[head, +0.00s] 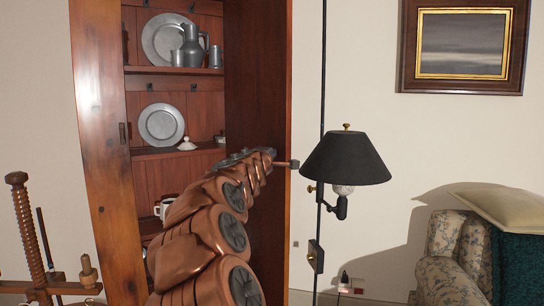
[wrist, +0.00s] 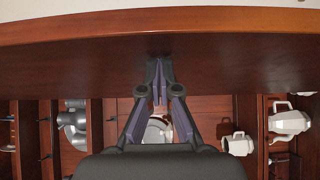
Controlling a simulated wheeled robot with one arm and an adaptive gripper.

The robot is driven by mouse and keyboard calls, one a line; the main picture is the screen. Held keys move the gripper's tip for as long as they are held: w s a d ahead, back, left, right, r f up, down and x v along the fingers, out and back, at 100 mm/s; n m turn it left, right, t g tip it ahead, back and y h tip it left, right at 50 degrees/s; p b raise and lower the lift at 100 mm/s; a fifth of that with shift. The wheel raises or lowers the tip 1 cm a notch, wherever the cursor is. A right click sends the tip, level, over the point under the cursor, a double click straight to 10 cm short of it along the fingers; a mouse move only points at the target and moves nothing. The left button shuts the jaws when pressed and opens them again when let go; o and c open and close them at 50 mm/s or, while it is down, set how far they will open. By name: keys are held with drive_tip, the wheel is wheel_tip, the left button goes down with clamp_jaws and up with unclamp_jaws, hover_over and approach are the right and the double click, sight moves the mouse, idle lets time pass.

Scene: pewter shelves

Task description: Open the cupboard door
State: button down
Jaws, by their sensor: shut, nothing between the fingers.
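The cupboard stands open, its shelves showing in the head view. A dark reddish-brown door panel (head: 258,75) stands out at the right of the opening, seen at a steep angle. A small knob-like piece (head: 294,164) sticks out beyond its right edge. My gripper (head: 266,153) is in front of the door's inner side. In the wrist view the gripper (wrist: 158,80) has its fingers together and empty, tips close to the broad door panel (wrist: 230,45). I cannot tell whether they touch it.
The cupboard's lighter left panel (head: 100,130) bounds the opening. Shelves hold pewter plates (head: 161,124), a jug (head: 193,48) and mugs (wrist: 238,143). A black-shaded lamp (head: 345,160) on a thin pole stands just right of the door. A flowered armchair (head: 455,255) is further right.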

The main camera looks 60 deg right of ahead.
drive_tip(key=w+v, duration=0.1)
drive_tip(key=v, duration=1.2)
drive_tip(key=shift+a+b, duration=0.2)
drive_tip(key=shift+b, duration=0.15)
drive_tip(key=shift+r, duration=0.15)
